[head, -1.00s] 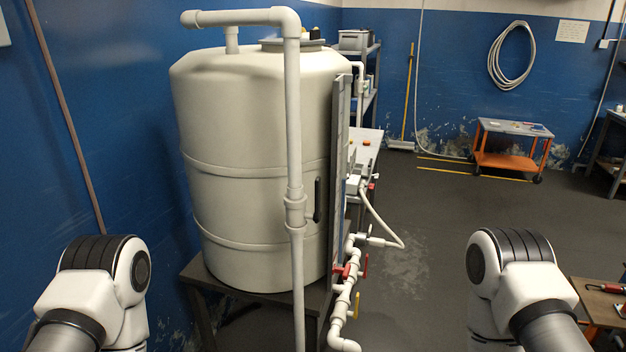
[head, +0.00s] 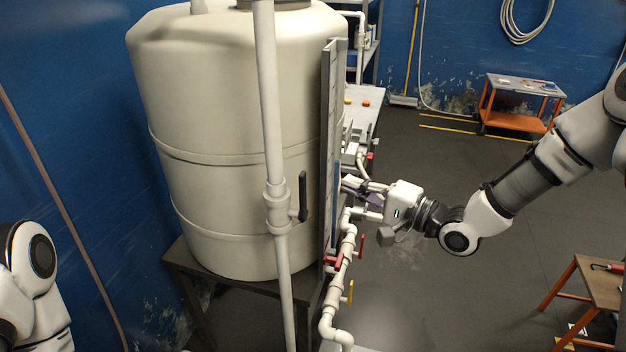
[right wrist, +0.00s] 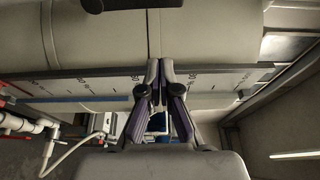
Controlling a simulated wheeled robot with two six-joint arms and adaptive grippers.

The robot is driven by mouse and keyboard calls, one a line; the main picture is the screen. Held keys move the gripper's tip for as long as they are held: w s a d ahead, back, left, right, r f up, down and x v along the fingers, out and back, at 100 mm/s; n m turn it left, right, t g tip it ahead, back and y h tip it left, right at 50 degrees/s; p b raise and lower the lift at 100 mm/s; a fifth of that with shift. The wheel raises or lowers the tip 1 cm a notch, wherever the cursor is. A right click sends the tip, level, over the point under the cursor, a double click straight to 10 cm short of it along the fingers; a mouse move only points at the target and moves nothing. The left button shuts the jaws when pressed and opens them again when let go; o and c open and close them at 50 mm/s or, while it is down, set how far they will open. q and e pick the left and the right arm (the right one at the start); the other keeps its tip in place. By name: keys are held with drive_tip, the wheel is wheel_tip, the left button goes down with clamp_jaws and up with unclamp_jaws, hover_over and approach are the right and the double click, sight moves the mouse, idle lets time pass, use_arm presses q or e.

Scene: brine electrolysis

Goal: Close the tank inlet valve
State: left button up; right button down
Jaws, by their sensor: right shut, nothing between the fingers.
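The large cream tank (head: 225,110) stands at centre left in the head view. A white vertical pipe (head: 270,120) runs in front of it, with a valve body (head: 276,205) and a black lever handle (head: 303,196). The handle stands upright, parallel to the pipe and just right of it. My right gripper (head: 347,185) is right of the handle, beside the gauge board (head: 331,140), partly hidden by it. In the right wrist view its fingers (right wrist: 160,68) are shut and empty, near the board; a dark handle-like bar (right wrist: 130,4) shows at the top edge. My left gripper is out of view.
Lower white piping (head: 337,285) with red and yellow handles runs below my right gripper. The tank rests on a dark stand (head: 235,291). A bench (head: 365,110) is behind, an orange cart (head: 520,105) farther back, a small table (head: 600,285) at right. The floor between is open.

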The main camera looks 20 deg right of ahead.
sight(303, 198)
drive_tip(key=w+a+p, duration=0.3)
drive_tip(key=a, duration=0.3)
drive_tip(key=shift+w+a+f+p, duration=0.3)
drive_tip(key=shift+p, duration=0.1)
